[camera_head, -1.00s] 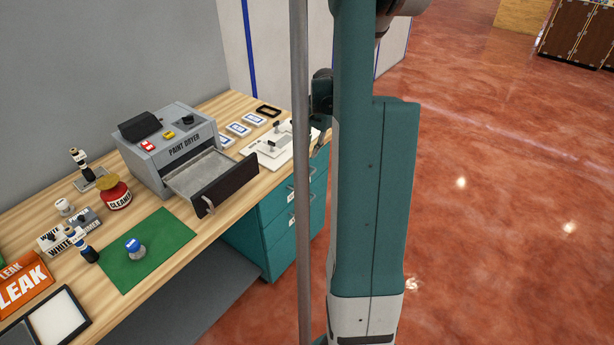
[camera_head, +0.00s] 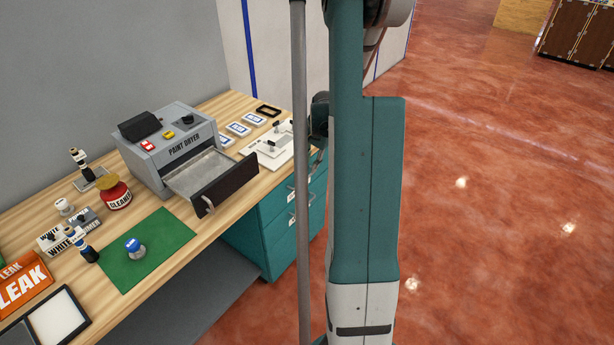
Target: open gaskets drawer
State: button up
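A teal drawer cabinet (camera_head: 275,240) stands under the right end of the workbench. Its drawers look shut, with small metal handles and white labels on the fronts. The labels are too small to read, so I cannot tell which drawer is the gaskets drawer. My gripper (camera_head: 318,150) shows only in part, as a dark shape beside my teal arm, above the cabinet's drawer fronts. The arm and a grey pole hide part of the gripper and part of the cabinet. I cannot see whether its fingers are apart, or whether they touch a handle.
On the wooden bench (camera_head: 190,235) a grey paint dryer (camera_head: 165,150) has its tray (camera_head: 212,180) pulled out toward the bench's front edge. White cards, a white plate (camera_head: 268,146) and a black frame (camera_head: 268,111) lie behind it.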

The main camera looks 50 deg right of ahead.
jog(key=shift+w+f+b, duration=0.25)
jog(key=shift+f+b, duration=0.05)
jog(key=shift+f, duration=0.9)
jog(key=shift+w+f+b, duration=0.2)
jog(key=shift+f+b, duration=0.1)
jog(key=shift+f, duration=0.85)
jog(key=shift+w+f+b, duration=0.25)
jog(key=shift+f+b, duration=0.05)
jog(key=shift+f, duration=0.9)
grip_shut()
